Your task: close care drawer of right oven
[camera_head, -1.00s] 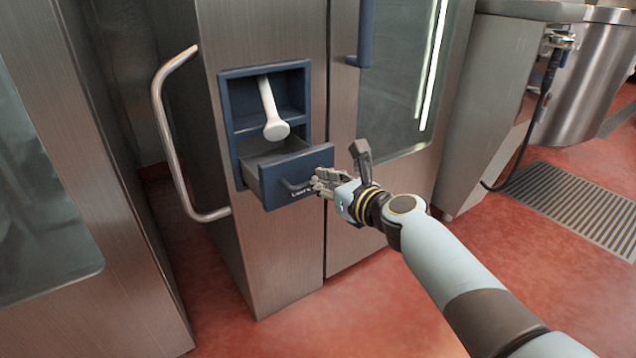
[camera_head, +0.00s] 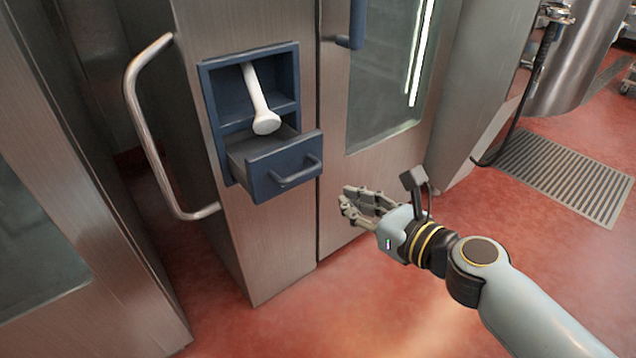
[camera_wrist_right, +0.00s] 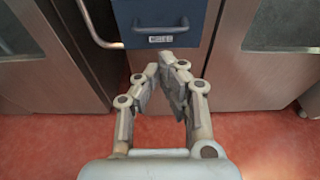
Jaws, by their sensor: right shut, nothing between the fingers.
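The care drawer (camera_head: 284,168) is a blue box pulled out from a blue recess in the steel oven (camera_head: 262,235). Its front has a bar handle (camera_head: 298,172). In the right wrist view the drawer front (camera_wrist_right: 160,12) and its handle are ahead of my fingers, at the top. My right gripper (camera_head: 345,203) is to the right of the drawer front and a little lower, apart from it. It is shut and empty; its fingertips (camera_wrist_right: 166,62) come together in the right wrist view. My left gripper is in neither view.
A white club-shaped piece (camera_head: 264,118) hangs in the recess above the drawer. A curved steel handle (camera_head: 140,120) is at the left. A glass door (camera_head: 385,75) is to the right. Red floor (camera_head: 400,315) is open below, with a floor grate (camera_head: 565,175) at the right.

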